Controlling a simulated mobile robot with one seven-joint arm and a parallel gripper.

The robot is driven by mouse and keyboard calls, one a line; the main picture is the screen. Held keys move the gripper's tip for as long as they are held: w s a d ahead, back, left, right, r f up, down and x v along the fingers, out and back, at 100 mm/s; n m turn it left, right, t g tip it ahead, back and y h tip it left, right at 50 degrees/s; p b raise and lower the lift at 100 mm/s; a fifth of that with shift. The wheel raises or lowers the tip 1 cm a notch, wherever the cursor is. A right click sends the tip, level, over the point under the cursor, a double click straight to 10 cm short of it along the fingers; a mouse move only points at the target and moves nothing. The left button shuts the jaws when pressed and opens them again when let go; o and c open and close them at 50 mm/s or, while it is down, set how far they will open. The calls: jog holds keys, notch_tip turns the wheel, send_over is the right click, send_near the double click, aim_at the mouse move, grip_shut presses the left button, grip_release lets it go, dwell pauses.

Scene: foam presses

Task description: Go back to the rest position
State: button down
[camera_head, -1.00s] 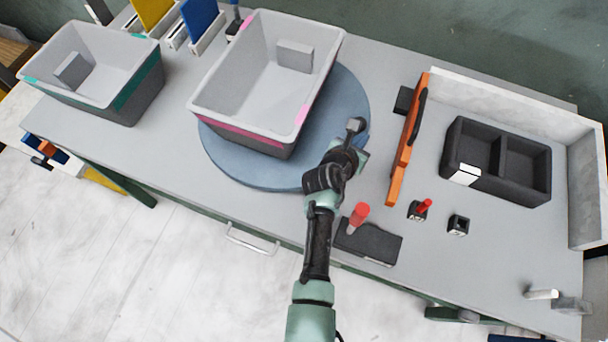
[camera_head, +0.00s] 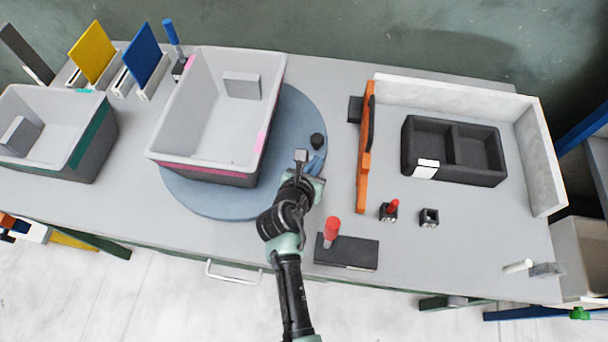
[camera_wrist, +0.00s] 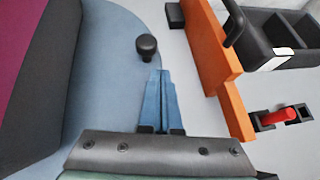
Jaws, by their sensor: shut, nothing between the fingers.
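My gripper (camera_head: 317,166) is shut and empty, just above the right front part of the blue round turntable (camera_head: 195,205). In the wrist view its blue fingers (camera_wrist: 160,98) lie together, pointing toward a black knob (camera_wrist: 146,47). The knob (camera_head: 317,141) stands on the turntable near its right edge, apart from the fingertips as far as I can tell. A grey tote with a pink band (camera_head: 205,170) stands on the turntable to the left of my gripper, with a grey block (camera_head: 242,85) inside.
An orange upright panel (camera_head: 364,165) stands to the right. Beyond it is a black two-compartment tray (camera_head: 455,172). A black block with a red handle (camera_head: 346,250) lies near the front edge. A teal-banded tote (camera_head: 92,150) stands at far left. Clear floor lies in front.

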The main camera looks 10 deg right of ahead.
jog(key=v, duration=0.7)
